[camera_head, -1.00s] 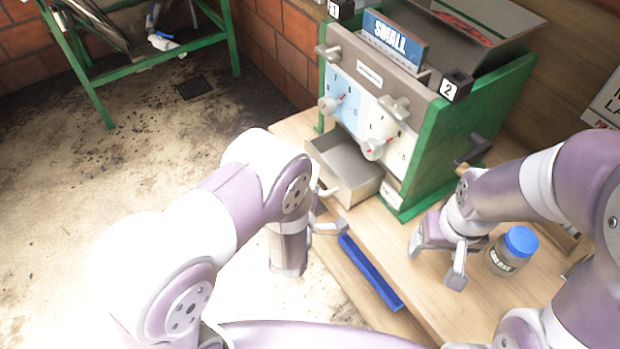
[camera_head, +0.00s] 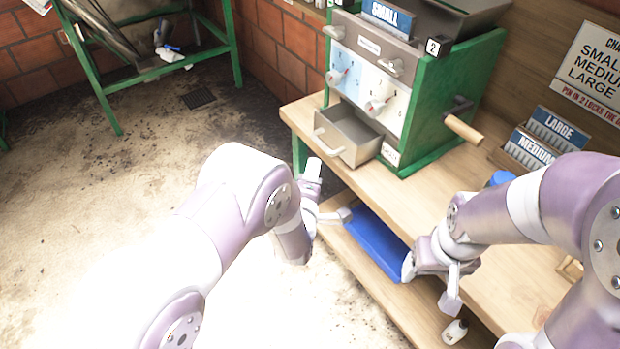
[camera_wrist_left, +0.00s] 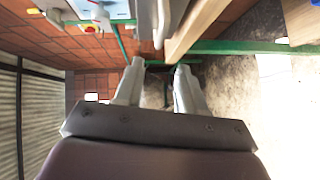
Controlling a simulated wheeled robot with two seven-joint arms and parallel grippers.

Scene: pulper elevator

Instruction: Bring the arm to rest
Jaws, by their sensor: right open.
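In the head view my left gripper (camera_head: 330,195) hangs in the air in front of the bench, left of the blue tray and below the open drawer. The left wrist view shows its two fingers (camera_wrist_left: 158,85) apart with nothing between them. My right gripper (camera_head: 430,285) is open and empty over the front edge of the bench, right of the tray. My right forearm covers most of a blue-lidded jar (camera_head: 500,178).
The green-sided machine (camera_head: 400,90) stands on the bench with its metal drawer (camera_head: 348,138) pulled out. A blue tray (camera_head: 375,245) and a small bottle (camera_head: 455,331) sit on the lower shelf. LARGE and MEDIUM plates (camera_head: 540,138) stand at the right.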

